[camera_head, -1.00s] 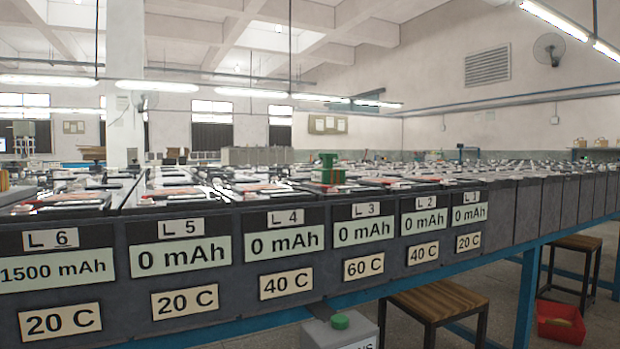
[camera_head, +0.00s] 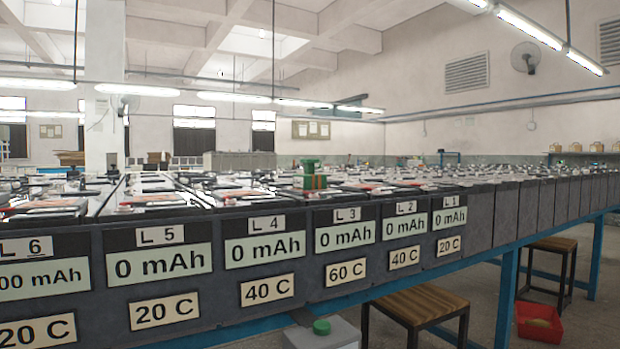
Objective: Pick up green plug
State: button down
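A green plug (camera_head: 312,176) stands upright on top of the battery row, above and slightly left of the L 3 label. It has a narrower neck and a wider top. A second green piece (camera_head: 321,327), round and low, sits on top of a grey box at the bottom centre, below the bench edge. My gripper is not in view.
A long row of dark batteries (camera_head: 480,218) with labels L 1 to L 6 runs on a blue-framed bench (camera_head: 507,285). Wooden stools (camera_head: 420,303) and a red bin (camera_head: 538,322) stand below. Open floor lies at the lower right.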

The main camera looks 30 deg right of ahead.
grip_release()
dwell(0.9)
